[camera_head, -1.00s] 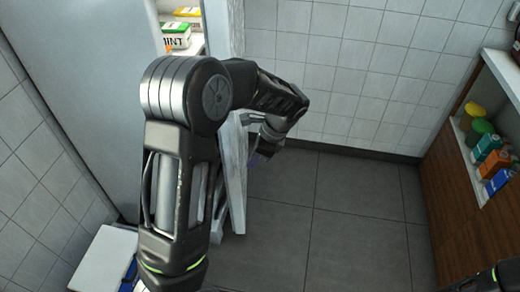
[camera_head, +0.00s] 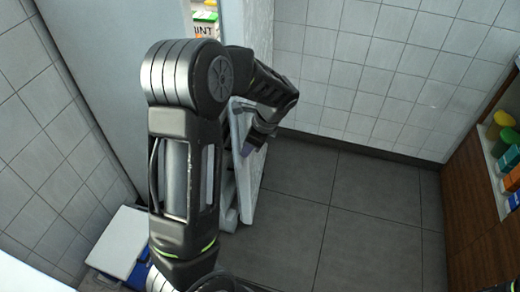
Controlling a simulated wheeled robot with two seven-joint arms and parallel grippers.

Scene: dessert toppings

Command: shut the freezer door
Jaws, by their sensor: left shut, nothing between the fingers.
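The freezer (camera_head: 105,70) stands at the upper left with its pale side toward me. Its door (camera_head: 250,30) is partly open, with a narrow gap showing cartons (camera_head: 204,29) inside, one with a green band. The door's lower part shows right of my left arm. My left gripper (camera_head: 247,149) is shut and empty. It is at the door's outer side, close to its face; I cannot tell whether it touches. My left arm hides much of the door and the freezer's front.
Open grey tiled floor (camera_head: 330,210) lies right of the door. A wooden cabinet (camera_head: 475,240) with coloured containers (camera_head: 500,125) stands at the right edge. A white-lidded box (camera_head: 118,240) is at the lower left. Tiled walls enclose the back and left.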

